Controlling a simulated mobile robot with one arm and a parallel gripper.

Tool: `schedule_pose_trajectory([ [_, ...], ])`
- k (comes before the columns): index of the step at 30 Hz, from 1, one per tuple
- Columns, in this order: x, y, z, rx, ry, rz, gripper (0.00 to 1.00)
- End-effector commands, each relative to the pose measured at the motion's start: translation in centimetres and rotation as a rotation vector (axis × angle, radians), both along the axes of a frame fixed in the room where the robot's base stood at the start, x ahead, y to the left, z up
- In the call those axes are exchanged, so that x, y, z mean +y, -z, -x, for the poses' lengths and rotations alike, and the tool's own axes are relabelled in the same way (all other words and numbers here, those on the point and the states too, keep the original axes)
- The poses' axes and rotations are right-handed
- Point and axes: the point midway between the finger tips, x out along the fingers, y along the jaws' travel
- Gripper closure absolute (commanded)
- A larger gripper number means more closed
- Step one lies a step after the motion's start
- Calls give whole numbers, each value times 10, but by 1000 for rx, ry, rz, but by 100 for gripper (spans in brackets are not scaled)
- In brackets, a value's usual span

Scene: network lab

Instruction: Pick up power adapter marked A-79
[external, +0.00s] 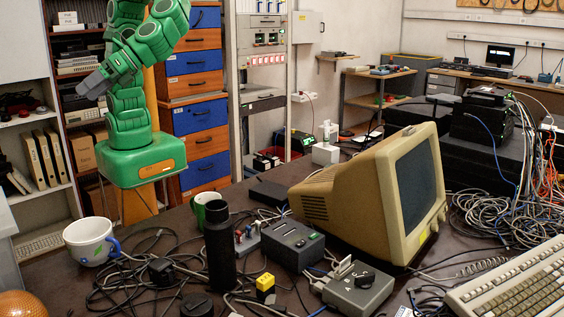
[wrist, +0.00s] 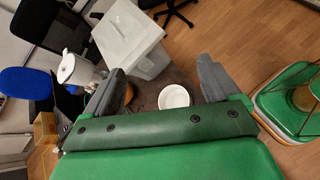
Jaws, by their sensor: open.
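No marking A-79 is readable in either view, so I cannot tell which item is the adapter. In the external view a small black block (external: 162,270) lies among cables on the dark table (external: 180,222), and a small yellow-and-black block (external: 265,287) stands near the front. My gripper (external: 92,86) is up at the left, above and apart from the table, in front of the shelves. In the wrist view my gripper (wrist: 161,70) has its two grey fingers wide apart with nothing between them. A white round vessel (wrist: 174,97) shows beyond them.
A white mug (external: 91,241), a black bottle (external: 220,248), grey boxes (external: 293,244) (external: 358,288), a beige monitor (external: 330,190) and a keyboard (external: 520,285) crowd the table. Loose cables cover much of it. The wrist view shows a white bin (wrist: 128,35) and wooden floor (wrist: 275,30).

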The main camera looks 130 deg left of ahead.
Motion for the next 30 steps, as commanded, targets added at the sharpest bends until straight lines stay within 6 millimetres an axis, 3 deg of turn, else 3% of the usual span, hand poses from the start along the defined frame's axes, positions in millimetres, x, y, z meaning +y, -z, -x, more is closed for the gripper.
schedule_pose_trajectory([
  [14, -7, 67, -103, 100, -166, 114, 11],
  [23, 0, 126, -162, 169, -291, 158, 11],
  [30, 11, 183, -203, 225, -404, 171, 11],
])
